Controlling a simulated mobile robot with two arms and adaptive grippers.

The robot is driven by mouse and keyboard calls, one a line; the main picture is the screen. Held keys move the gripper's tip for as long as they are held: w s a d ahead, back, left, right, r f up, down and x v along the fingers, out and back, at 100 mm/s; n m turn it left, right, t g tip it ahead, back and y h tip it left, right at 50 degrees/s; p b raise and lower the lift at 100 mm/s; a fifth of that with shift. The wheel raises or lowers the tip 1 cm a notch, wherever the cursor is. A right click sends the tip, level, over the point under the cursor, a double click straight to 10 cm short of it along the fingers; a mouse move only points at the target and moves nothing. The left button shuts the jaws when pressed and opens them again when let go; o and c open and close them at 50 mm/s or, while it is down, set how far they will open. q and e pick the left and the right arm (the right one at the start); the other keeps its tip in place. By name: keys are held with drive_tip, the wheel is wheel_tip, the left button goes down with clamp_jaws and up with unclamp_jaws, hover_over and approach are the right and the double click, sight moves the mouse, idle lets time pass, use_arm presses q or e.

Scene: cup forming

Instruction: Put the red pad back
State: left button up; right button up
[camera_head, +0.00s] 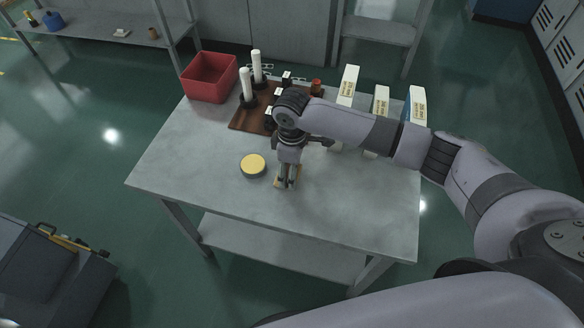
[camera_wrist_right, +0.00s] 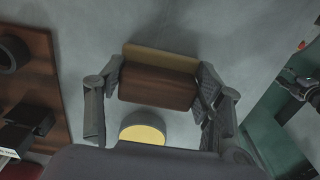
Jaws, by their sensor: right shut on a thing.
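My right gripper (camera_head: 288,184) points down over the front middle of the grey table. It is shut on a reddish-brown block with a tan layer (camera_wrist_right: 158,84), held between its two fingers in the right wrist view. In the head view only the block's tan edges show beside the fingers. I cannot tell whether the block touches the table, or whether it is the red pad. A small red-brown cylinder (camera_head: 316,86) stands at the back of the brown board (camera_head: 243,121). My left gripper is not in view.
A round dark piece with a yellow top (camera_head: 253,163) sits just left of my right gripper. A red bin (camera_head: 209,78) stands at the table's back left. White-topped posts (camera_head: 246,84) stand on the board. Labelled boxes (camera_head: 348,85) stand at the back right. The table's front left is clear.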

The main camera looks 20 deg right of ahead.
drive_tip(key=o, duration=1.1)
drive_tip(key=shift+f, duration=0.1)
wheel_tip(320, 180, up, 12)
idle(0.4)
